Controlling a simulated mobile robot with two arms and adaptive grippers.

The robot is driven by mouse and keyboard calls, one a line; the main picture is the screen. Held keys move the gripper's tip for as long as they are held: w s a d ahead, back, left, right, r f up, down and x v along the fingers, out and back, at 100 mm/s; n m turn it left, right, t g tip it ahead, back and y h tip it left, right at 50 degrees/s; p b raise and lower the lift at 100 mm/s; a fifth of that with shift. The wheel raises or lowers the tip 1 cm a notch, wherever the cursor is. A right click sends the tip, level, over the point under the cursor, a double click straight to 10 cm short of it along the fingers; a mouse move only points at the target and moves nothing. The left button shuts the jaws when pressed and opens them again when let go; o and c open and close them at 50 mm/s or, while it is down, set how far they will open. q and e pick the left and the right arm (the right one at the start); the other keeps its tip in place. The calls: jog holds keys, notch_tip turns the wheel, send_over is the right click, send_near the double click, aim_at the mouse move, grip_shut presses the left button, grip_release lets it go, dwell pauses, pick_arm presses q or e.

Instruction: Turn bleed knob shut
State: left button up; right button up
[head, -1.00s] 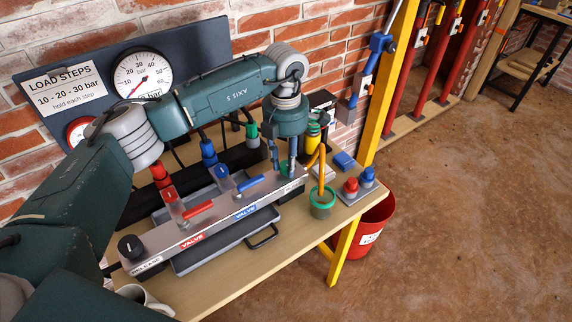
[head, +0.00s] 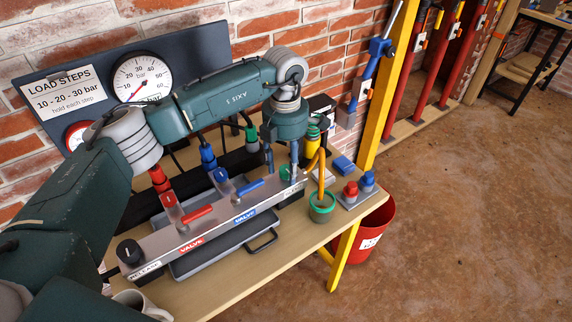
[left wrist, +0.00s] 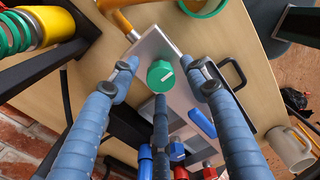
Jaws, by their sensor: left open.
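The green bleed knob (left wrist: 160,75) has a white mark on top and sits near the end of the grey manifold block in the left wrist view. In the head view my left gripper (head: 282,166) is over the right end of the grey manifold (head: 215,226), pointing down, and largely hides the knob there. The gripper is open. In the left wrist view its blue-grey fingers are spread around the knob, with visible gaps at the sides. Whether the lower finger touches the knob I cannot tell. My right gripper is not in view.
The manifold also carries a red lever (head: 200,215), a blue lever (head: 250,187) and a black release knob (head: 129,252). A pressure gauge (head: 142,80) is behind. A mug (head: 140,304) stands at the front left.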

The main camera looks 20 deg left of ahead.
aim_at(286, 168)
pick_arm(q)
notch_tip(286, 168, up, 12)
dwell(0.5)
